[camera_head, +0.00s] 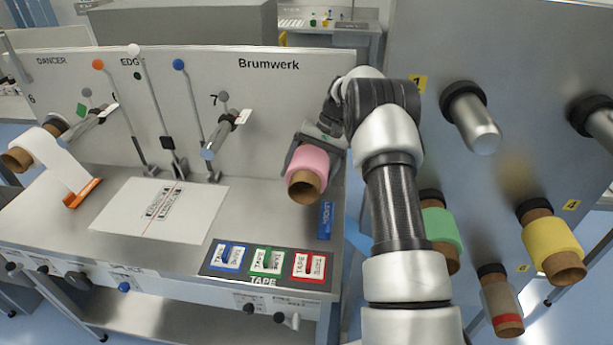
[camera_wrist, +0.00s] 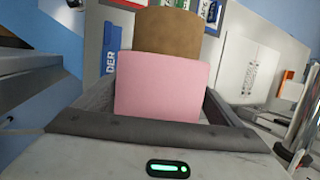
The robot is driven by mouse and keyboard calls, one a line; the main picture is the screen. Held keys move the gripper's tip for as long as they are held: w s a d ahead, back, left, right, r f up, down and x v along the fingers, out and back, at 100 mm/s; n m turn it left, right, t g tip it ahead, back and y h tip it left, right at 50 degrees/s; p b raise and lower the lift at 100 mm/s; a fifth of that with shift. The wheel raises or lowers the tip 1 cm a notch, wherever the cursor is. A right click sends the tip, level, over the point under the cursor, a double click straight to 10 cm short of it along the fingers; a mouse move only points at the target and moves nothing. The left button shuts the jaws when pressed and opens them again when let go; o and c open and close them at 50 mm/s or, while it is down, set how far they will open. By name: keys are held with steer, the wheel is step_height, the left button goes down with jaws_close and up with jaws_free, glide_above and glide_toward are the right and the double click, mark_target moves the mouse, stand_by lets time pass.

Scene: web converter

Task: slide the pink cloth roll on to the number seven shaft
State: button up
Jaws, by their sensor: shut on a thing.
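The pink cloth roll (camera_head: 308,162), with a brown core (camera_head: 303,187) sticking out of its near end, is held above the right end of the bench. My gripper (camera_head: 316,153) is shut on it; the wrist view also shows the pink roll (camera_wrist: 163,86) between the two fingers, its brown core (camera_wrist: 168,33) pointing away. The number seven shaft (camera_head: 221,136) sticks out of the grey panel to the left of the roll, under a "7" mark. It is bare apart from a white tag near its base. The roll is clear of the shaft.
A white sheet (camera_head: 125,213) lies on the bench, with blue, green and red tape cards (camera_head: 268,262) at the front. A blue-knobbed lever (camera_head: 190,95) stands left of the shaft. Green (camera_head: 441,236) and yellow (camera_head: 552,245) rolls hang on the right-hand panel.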

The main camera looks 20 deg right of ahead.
mark_target(316, 154)
steer(key=o, duration=1.8)
steer(key=shift+o, duration=0.2)
steer(key=v, duration=0.6)
steer(key=shift+d+r+b, duration=0.15)
steer(key=shift+b, duration=0.2)
steer(key=shift+d+r, duration=0.15)
steer(key=shift+r, duration=0.55)
steer(key=s+a+r+n+t+h, duration=0.1)
steer(key=s+a+r+h, duration=0.15)
steer(key=s+r, duration=0.6)
steer(key=s+a+r+n+t+h, duration=0.15)
steer(key=s+a+r, duration=0.25)
steer(key=s+r, duration=0.45)
steer(key=s+a+f+n+t, duration=0.1)
steer(key=s+t, duration=0.3)
steer(key=s, duration=1.6)
steer(key=shift+s+a+f+h, duration=0.2)
steer(key=shift+a+h, duration=0.2)
steer(key=shift+a, duration=0.1)
